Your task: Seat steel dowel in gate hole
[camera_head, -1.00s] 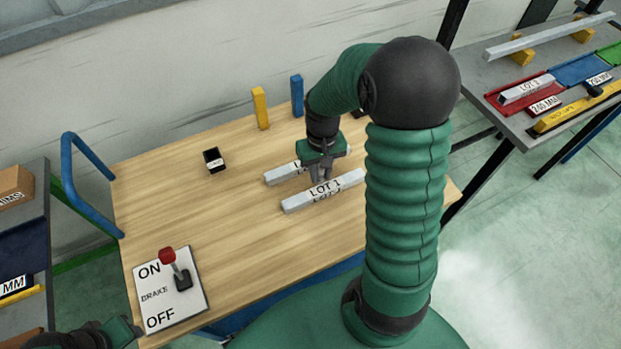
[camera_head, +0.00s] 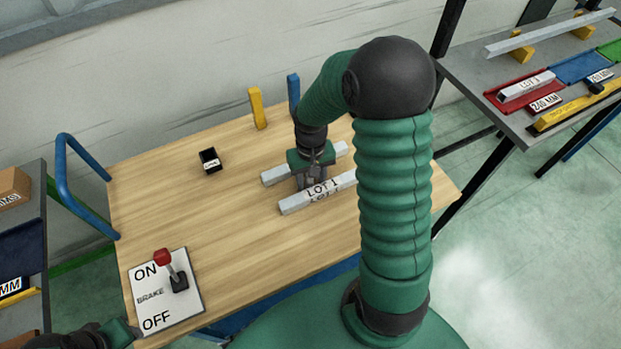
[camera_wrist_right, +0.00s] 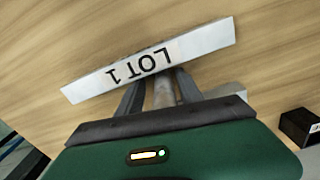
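My right gripper (camera_head: 313,185) points down at the two pale bars on the wooden table. The near bar (camera_head: 293,205) is labelled LOT 1 and also shows in the right wrist view (camera_wrist_right: 205,42). The far bar (camera_head: 274,176) lies behind it, partly hidden by the gripper. In the right wrist view a grey cylinder, which looks like the steel dowel (camera_wrist_right: 164,92), stands between my two fingers. I cannot tell whether both fingers touch it. Its lower end and any hole are hidden. My left gripper (camera_head: 95,337) is only partly visible at the lower left edge.
A small black box (camera_head: 210,160) stands on the table (camera_head: 235,225). A yellow post (camera_head: 257,108) and a blue post (camera_head: 293,95) stand at the back. A red-knobbed brake lever (camera_head: 170,268) is at front left. A side bench (camera_head: 470,72) stands at right.

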